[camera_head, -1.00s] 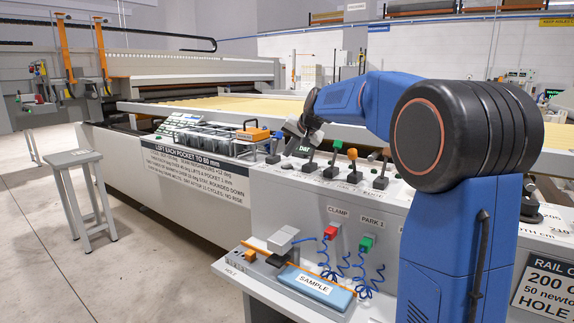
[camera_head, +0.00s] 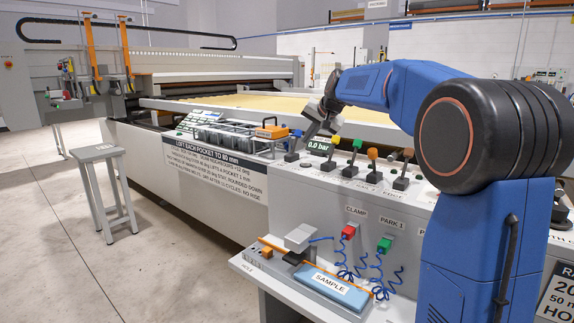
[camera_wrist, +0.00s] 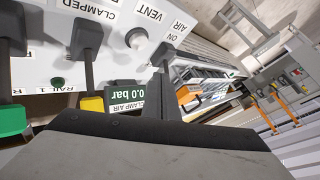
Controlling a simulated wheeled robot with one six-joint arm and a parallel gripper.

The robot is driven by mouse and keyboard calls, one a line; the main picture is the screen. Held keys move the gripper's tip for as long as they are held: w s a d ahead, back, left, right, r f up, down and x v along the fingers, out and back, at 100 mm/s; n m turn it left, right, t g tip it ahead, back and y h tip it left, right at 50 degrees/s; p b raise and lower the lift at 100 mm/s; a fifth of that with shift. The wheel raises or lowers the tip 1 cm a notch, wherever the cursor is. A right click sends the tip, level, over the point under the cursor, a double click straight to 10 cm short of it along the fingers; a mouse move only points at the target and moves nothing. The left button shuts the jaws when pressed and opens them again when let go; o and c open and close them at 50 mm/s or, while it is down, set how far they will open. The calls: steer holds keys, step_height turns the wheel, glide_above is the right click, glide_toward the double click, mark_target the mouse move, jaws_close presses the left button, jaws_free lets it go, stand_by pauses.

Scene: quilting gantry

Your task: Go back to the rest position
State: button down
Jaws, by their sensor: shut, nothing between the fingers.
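My gripper (camera_head: 312,132) hangs from my blue arm above the back of the control panel, at the left of a row of levers. Its fingers are shut with nothing held. In the wrist view the narrow shut fingers (camera_wrist: 164,62) reach over the panel near the air lever labels. A small display (camera_head: 319,148) reading 0.0 bar stands just right of the gripper; it also shows in the wrist view (camera_wrist: 126,95). I cannot tell whether the fingertips touch anything.
Levers with green (camera_head: 357,144) and orange (camera_head: 372,153) knobs stand right of the gripper. A sample tray (camera_head: 322,288) juts out below. A stool (camera_head: 97,153) stands left on open floor.

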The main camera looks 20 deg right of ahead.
steer(key=shift+s, duration=0.1)
steer(key=s+a+f+n+g, duration=0.15)
steer(key=s+f, duration=0.35)
steer(key=s, duration=0.8)
steer(key=s+a+f+n+g+h, duration=0.15)
steer(key=s+f, duration=0.25)
steer(key=s, duration=0.9)
steer(key=s+a+f+n+y, duration=0.1)
steer(key=s+a+f+n, duration=0.3)
steer(key=s, duration=0.9)
steer(key=s+d+f+g+h, duration=0.1)
steer(key=s+f, duration=1.1)
steer(key=s, duration=0.2)
steer(key=shift+s+d+f, duration=0.15)
steer(key=shift+d+f, duration=0.05)
steer(key=shift+d, duration=0.2)
